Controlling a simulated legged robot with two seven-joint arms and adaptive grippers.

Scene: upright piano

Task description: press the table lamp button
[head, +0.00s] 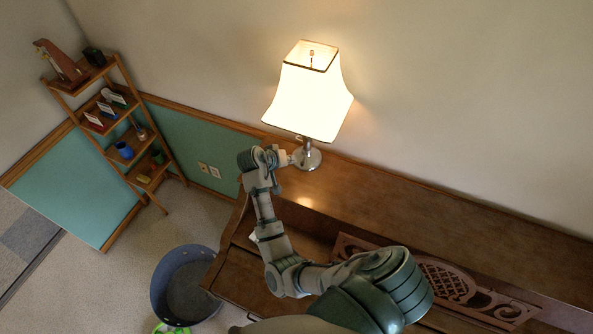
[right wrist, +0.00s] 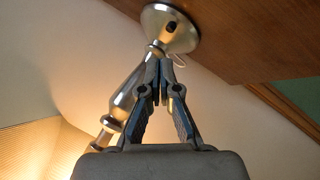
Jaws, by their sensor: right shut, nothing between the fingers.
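The table lamp (head: 308,97) stands at the far left end of the piano top, with a lit cream shade and a shiny metal base (head: 308,160). My right gripper (head: 285,157) is beside the lamp's stem and base, on their left. In the right wrist view, the fingers (right wrist: 159,65) are shut and empty, pointing at the round lamp base (right wrist: 157,32). A small dark button (right wrist: 171,27) shows on that base, just beyond the fingertips. I cannot tell whether the fingers touch the lamp. My left gripper is not in view.
The wooden piano (head: 400,210) runs along the wall, its top mostly bare. A carved wooden panel (head: 450,282) lies at its front. A dark bin (head: 185,283) stands on the floor at left, and a ladder shelf (head: 118,125) with small objects stands further back.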

